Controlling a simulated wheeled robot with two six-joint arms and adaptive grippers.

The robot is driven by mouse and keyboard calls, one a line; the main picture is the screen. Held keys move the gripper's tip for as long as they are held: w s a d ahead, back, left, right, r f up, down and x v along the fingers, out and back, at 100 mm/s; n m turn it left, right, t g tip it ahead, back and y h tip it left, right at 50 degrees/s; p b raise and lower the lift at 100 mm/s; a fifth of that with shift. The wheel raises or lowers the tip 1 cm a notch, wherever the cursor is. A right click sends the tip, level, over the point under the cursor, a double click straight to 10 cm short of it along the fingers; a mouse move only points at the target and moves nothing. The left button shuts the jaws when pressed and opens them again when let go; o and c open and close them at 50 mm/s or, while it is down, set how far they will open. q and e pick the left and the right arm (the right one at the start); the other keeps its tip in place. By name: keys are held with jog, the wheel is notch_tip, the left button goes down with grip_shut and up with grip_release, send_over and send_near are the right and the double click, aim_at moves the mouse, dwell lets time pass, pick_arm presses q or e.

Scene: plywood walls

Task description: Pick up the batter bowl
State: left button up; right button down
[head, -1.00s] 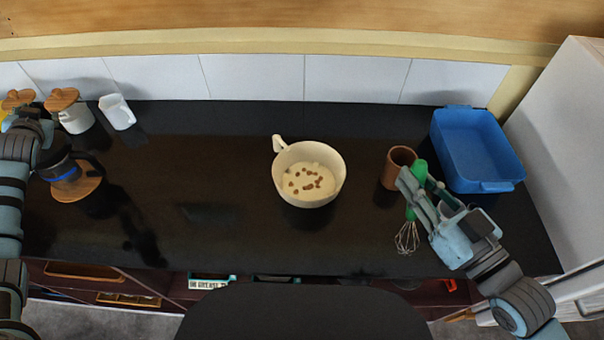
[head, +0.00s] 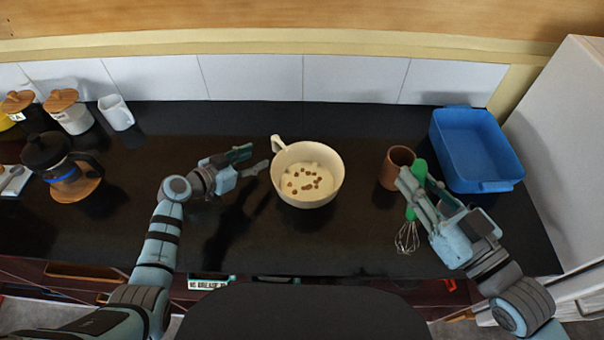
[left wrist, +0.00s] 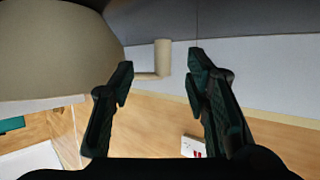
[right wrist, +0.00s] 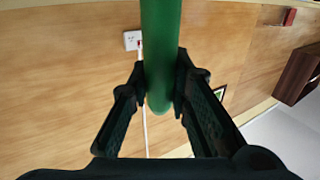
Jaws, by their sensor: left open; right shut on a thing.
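The cream batter bowl (head: 334,178) stands upright on the dark counter with pale batter and brown bits inside. Its handle (head: 278,143) points to the back left. My left gripper (head: 258,160) is open and empty, just left of the bowl near the handle. In the left wrist view the bowl (left wrist: 45,50) fills the upper left, and its handle (left wrist: 155,60) shows by the gap between the open fingers (left wrist: 160,80). My right gripper (head: 412,182) is shut on a whisk with a green handle (right wrist: 160,50); its wire end (head: 407,238) hangs over the counter.
A brown cup (head: 391,170) and a blue tray (head: 478,150) stand right of the bowl. A French press (head: 60,165), lidded canisters (head: 70,115) and a white jug (head: 116,112) stand at the left. The counter behind the bowl is clear.

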pick_arm(q)
jog(key=x, duration=0.7)
jog(key=shift+w+d+r, duration=0.1)
jog(key=shift+w, duration=0.3)
jog(key=shift+s, duration=0.1)
grip_shut()
